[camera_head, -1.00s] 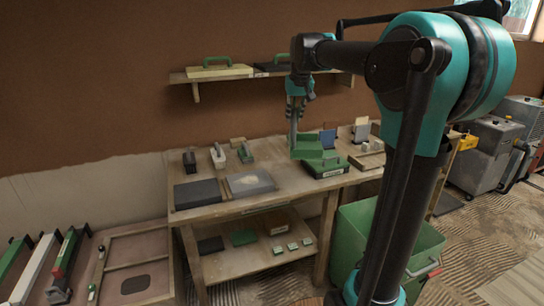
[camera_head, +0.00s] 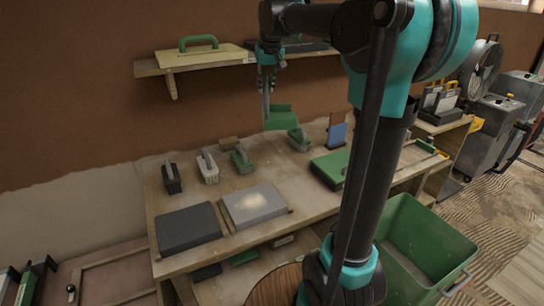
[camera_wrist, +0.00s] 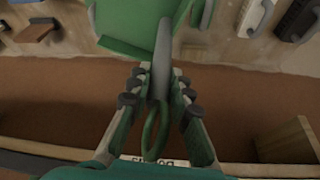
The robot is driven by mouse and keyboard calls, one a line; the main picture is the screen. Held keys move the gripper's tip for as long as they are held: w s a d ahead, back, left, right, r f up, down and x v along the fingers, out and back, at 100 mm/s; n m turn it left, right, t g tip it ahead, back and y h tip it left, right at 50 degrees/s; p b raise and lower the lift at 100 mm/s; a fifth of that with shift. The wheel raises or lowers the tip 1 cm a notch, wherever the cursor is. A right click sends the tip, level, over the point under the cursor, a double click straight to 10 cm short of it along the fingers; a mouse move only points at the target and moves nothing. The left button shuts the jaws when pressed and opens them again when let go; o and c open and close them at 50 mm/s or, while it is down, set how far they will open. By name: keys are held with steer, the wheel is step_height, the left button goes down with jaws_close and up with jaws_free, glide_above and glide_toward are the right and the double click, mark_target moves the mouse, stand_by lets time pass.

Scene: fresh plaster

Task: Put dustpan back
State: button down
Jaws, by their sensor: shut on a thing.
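The green dustpan (camera_head: 281,117) hangs from my gripper (camera_head: 267,98) above the back of the workbench, near the brown wall. In the wrist view my gripper (camera_wrist: 157,92) is shut on the dustpan's grey handle (camera_wrist: 162,55). A green loop at the handle's end lies between the fingers. The dustpan's green pan (camera_wrist: 125,22) extends beyond the fingertips, partly cut off by the frame's top edge. The dustpan appears clear of the bench, though the exact gap cannot be told.
The wall shelf (camera_head: 168,65) bears a yellow board with a green handle (camera_head: 199,43). The workbench (camera_head: 243,180) holds several handled tools, a dark slab (camera_head: 188,231) and a green case (camera_head: 331,168). A green bin (camera_head: 438,236) stands at the right. My arm hides part of the bench.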

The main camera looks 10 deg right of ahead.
step_height(320, 180, down, 20)
steer(key=shift+w, duration=0.15)
stand_by(0.4)
steer(key=shift+f, duration=0.1)
steer(key=c, duration=1.4)
jaws_free()
steer(key=v, duration=1.2)
